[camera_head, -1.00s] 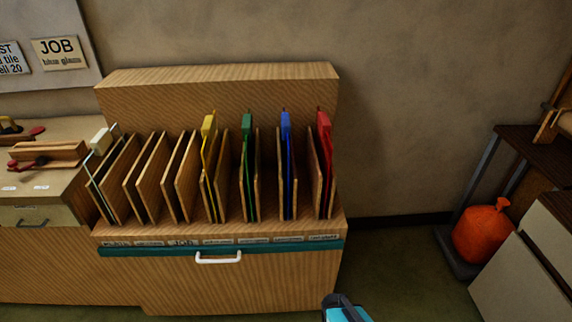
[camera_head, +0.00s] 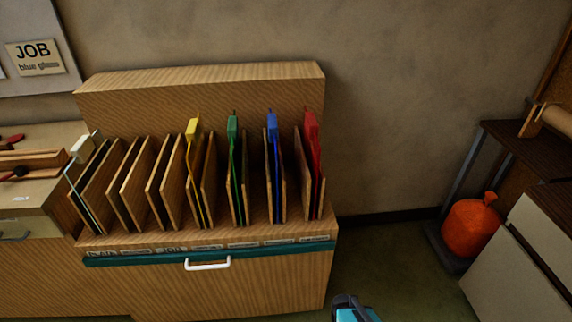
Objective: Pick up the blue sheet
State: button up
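The blue sheet (camera_head: 275,165) stands upright in a slot of the wooden rack (camera_head: 200,84), between two wooden dividers. It has a blue block at its top edge. A green sheet (camera_head: 234,160) stands to its left and a red sheet (camera_head: 313,160) to its right. A teal and dark part at the bottom edge (camera_head: 352,310) looks like part of my arm or gripper. It is well below and to the right of the blue sheet, apart from it. Its fingertips cannot be made out.
A yellow sheet (camera_head: 195,165) and a white-topped sheet (camera_head: 82,150) stand further left in the rack. A white handle (camera_head: 208,265) juts from the rack's front. An orange sack (camera_head: 470,227) stands by a shelf at right. Floor between is clear.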

aim_at(273, 123)
jog(key=z, duration=0.55)
jog(key=k, duration=1.1)
jog(key=u, duration=0.75)
jog(key=i, duration=1)
